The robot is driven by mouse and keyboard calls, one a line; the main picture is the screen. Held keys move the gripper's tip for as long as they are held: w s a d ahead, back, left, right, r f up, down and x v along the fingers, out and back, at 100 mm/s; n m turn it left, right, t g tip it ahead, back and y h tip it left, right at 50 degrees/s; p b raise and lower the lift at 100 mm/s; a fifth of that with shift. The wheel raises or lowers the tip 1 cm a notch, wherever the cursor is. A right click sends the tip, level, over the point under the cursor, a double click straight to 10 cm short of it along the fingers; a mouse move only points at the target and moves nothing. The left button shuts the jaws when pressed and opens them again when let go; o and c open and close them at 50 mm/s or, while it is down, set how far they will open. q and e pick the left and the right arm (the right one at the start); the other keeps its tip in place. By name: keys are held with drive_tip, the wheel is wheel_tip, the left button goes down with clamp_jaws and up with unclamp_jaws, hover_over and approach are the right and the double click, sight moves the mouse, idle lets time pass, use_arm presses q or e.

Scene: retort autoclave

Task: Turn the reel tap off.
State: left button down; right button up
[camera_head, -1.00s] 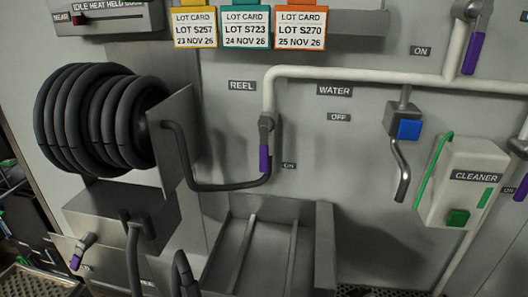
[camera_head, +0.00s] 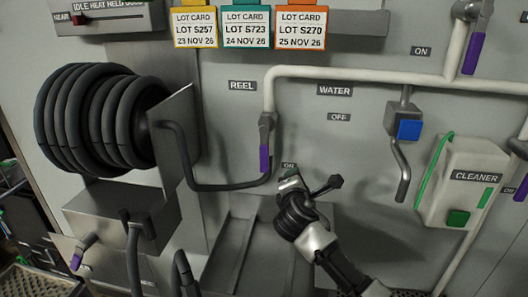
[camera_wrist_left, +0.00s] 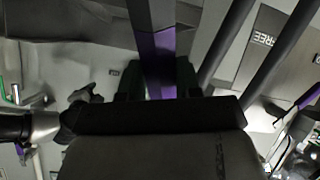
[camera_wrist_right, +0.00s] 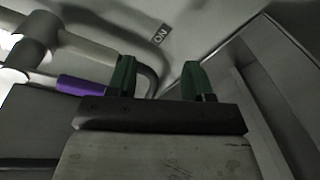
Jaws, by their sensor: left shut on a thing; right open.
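The reel tap's purple lever (camera_head: 264,158) hangs straight down below the REEL label, beside the ON label (camera_head: 289,165). The OFF label (camera_head: 339,117) is up to its right. My right gripper (camera_head: 308,184) is open and empty, low and right of the lever. In the right wrist view the purple lever (camera_wrist_right: 82,86) lies left of the open fingers (camera_wrist_right: 157,80), outside them. My left gripper (camera_wrist_left: 158,82) is shut on a purple handle (camera_wrist_left: 158,48) with a grey upper part. That gripper and what it holds are out of the head view.
A hose reel (camera_head: 95,118) with a side plate (camera_head: 178,140) stands left of the tap. A black hose (camera_head: 225,187) loops under the lever. A metal trough (camera_head: 245,225) lies below. A blue valve (camera_head: 409,129) and cleaner box (camera_head: 462,185) are at right.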

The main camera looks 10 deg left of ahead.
sight(264, 153)
drive_tip(key=s+a+r+n+t, duration=0.2)
drive_tip(key=s+a+r+n, duration=0.6)
drive_tip(key=n, duration=0.4)
drive_tip(key=shift+h, duration=0.3)
drive_tip(key=w, duration=0.3)
drive_tip(key=w+f, duration=0.1)
drive_tip(key=w, duration=0.3)
drive_tip(key=w+a, duration=0.1)
drive_tip(key=w, duration=0.3)
drive_tip(key=shift+w+a+f, duration=0.1)
drive_tip(key=shift+w+f, duration=0.05)
drive_tip(key=shift+f, duration=0.1)
drive_tip(key=shift+c, duration=0.5)
clamp_jaws()
